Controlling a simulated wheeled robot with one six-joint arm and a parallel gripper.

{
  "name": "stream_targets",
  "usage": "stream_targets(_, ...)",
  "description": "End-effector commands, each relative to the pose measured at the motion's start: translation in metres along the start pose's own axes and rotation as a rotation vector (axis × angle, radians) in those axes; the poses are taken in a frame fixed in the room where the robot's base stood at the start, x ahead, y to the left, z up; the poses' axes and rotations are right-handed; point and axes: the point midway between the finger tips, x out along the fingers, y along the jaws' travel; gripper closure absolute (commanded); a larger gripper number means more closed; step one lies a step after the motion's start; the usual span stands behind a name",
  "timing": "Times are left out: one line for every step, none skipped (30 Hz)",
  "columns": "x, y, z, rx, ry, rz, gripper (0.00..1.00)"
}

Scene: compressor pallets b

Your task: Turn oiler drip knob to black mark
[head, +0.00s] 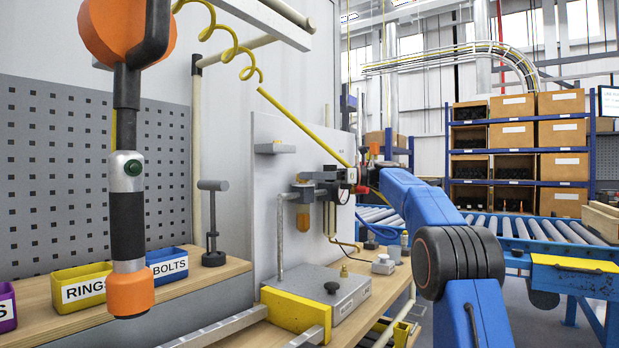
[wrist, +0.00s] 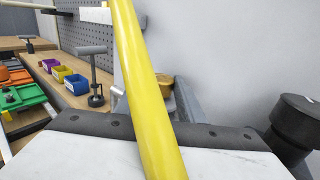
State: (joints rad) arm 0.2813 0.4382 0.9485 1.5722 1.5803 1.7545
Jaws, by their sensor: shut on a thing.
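The oiler (head: 303,221) shows its amber bowl below a grey-and-black fitting on the pale upright panel. My gripper (head: 338,188) is up against the right side of this fitting and is shut on what appears to be the drip knob. The knob, the fingertips and the black mark are too small or covered to make out in the head view. In the wrist view a thick yellow hose (wrist: 146,85) crosses the middle and covers much of the grip. A brass-coloured part (wrist: 165,79) shows just right of the hose.
A yellow coiled hose (head: 305,128) runs down close to my wrist. An orange-ended hanging tool (head: 131,290) is at the left. Bins for rings (head: 84,291) and bolts (head: 167,267) stand on the bench. A grey block (head: 335,287) lies below the oiler. A roller conveyor (head: 540,232) is at the right.

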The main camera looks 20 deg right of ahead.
Motion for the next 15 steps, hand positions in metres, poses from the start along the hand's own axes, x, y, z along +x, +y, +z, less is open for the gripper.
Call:
stream_targets(0.0002,-0.0008,-0.0014,0.002,0.001,0.006,0.88)
stream_targets(0.0002,-0.0008,-0.0013,0.002,0.001,0.008,0.88)
stream_targets(0.0002,-0.0008,-0.0013,0.002,0.001,0.010,0.88)
stream_targets(0.0002,-0.0008,-0.0013,0.002,0.001,0.011,0.88)
stream_targets(0.0003,-0.0007,-0.0012,0.002,0.001,0.012,0.88)
stream_targets(0.0003,-0.0007,-0.0012,0.002,0.001,0.013,0.88)
stream_targets(0.0003,-0.0007,-0.0011,0.002,0.001,0.013,0.88)
stream_targets(0.0003,-0.0006,-0.0011,0.002,0.001,0.013,0.88)
stream_targets(0.0003,-0.0006,-0.0011,0.002,0.001,0.013,0.88)
stream_targets(0.0004,-0.0006,-0.0011,0.002,0.001,0.013,0.88)
stream_targets(0.0004,-0.0006,-0.0011,0.002,0.001,0.013,0.88)
stream_targets(0.0004,-0.0006,-0.0011,0.002,0.001,0.013,0.88)
stream_targets(0.0004,-0.0006,-0.0010,0.002,0.001,0.013,0.88)
stream_targets(0.0004,-0.0006,-0.0010,0.002,0.001,0.013,0.88)
stream_targets(0.0004,-0.0006,-0.0010,0.002,0.001,0.013,0.63)
